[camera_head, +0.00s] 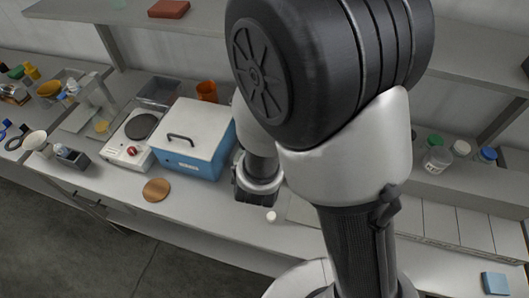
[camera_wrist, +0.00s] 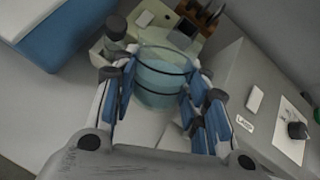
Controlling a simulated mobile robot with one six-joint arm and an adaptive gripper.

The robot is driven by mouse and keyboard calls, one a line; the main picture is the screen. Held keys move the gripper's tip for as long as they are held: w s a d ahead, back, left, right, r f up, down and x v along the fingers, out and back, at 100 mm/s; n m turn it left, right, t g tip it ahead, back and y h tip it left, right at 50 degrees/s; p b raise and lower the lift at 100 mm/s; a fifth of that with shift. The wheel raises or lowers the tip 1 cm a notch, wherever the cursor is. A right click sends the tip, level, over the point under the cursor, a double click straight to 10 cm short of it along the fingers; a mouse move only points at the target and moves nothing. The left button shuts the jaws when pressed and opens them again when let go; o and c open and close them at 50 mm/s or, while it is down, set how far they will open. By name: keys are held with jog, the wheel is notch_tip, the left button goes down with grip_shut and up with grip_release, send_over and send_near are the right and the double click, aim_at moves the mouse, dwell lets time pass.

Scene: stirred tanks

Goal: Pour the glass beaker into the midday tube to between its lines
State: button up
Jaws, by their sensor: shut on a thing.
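My gripper (camera_wrist: 163,105) shows in the wrist view with blue-padded fingers on both sides of a clear glass beaker (camera_wrist: 162,82). It is shut on the beaker. The beaker holds pale blue liquid and has dark lines around its wall. Its rim faces away from the camera, toward the top of the picture. I cannot tell how far it is tilted. In the head view my arm hides the fingers and the beaker. I cannot make out the midday tube in either view.
A blue box with a white lid (camera_head: 192,138) stands on the bench beside a hotplate (camera_head: 131,138). A round brown mat (camera_head: 156,190) lies in front. Capped jars (camera_head: 437,160) stand at the right. A beige device (camera_wrist: 186,32) is beyond the beaker in the wrist view.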

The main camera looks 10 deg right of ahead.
jog(key=shift+r+g+p, duration=0.15)
jog(key=shift+g+p, duration=1.05)
jog(key=shift+p, duration=3.15)
dwell(3.7)
